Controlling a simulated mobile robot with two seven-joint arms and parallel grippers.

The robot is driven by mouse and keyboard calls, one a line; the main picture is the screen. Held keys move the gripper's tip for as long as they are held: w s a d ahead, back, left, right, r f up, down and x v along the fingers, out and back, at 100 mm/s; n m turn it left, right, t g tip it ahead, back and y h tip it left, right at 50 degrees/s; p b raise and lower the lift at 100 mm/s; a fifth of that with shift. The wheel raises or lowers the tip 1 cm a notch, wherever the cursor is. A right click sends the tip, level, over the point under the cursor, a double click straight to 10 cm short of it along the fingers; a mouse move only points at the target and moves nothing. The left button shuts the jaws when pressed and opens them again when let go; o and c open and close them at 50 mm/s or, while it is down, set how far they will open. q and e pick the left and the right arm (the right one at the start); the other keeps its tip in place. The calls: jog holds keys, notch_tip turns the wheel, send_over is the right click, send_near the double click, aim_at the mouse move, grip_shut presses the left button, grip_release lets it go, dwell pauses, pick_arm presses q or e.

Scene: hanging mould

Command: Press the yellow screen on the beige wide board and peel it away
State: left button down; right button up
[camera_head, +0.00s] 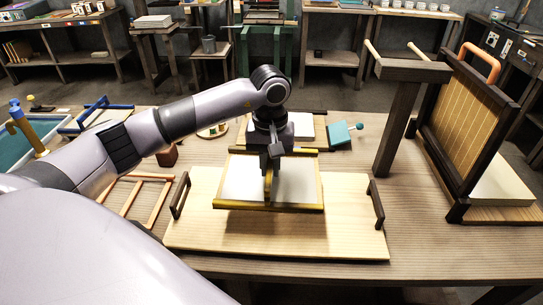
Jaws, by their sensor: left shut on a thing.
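The yellow screen (300,182) has a thin yellow frame around a pale grey-white sheet. It lies over the middle of the beige wide board (215,233), with a dark shadow under its front edge; whether it touches the board I cannot tell. The board has dark handles at its left (180,196) and right (376,204) ends. My left gripper (269,172) points down over the screen's middle, shut on a yellow part of it. The gripper hides part of the sheet and the screen's back edge. My right gripper is out of view.
A dark wooden post (396,130) and an upright framed screen with an orange handle (462,125) stand at the right. Behind are a white block (306,128) and a teal block (340,134). An orange wooden frame (157,200) lies left of the board. The table front is clear.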

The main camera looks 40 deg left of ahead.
aim_at(277, 190)
pick_arm(q)
jog(key=shift+w+d+f, duration=0.2)
jog(key=shift+w+d, duration=0.05)
jog(key=shift+d, duration=0.35)
jog(key=shift+d+f, duration=0.15)
jog(key=shift+f, duration=0.05)
jog(key=shift+f+b, duration=2.05)
jog(key=shift+f, duration=1.5)
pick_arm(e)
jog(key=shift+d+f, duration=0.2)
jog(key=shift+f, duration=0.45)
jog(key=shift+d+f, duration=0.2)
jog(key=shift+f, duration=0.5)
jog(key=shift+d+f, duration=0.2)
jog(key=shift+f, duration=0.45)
pick_arm(q)
jog(key=shift+f+b, duration=0.8)
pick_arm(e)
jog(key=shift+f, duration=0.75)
pick_arm(q)
jog(key=shift+s+f+b, duration=0.1)
jog(key=shift+f+b, duration=0.2)
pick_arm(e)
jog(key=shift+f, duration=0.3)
pick_arm(q)
jog(key=shift+r, duration=0.15)
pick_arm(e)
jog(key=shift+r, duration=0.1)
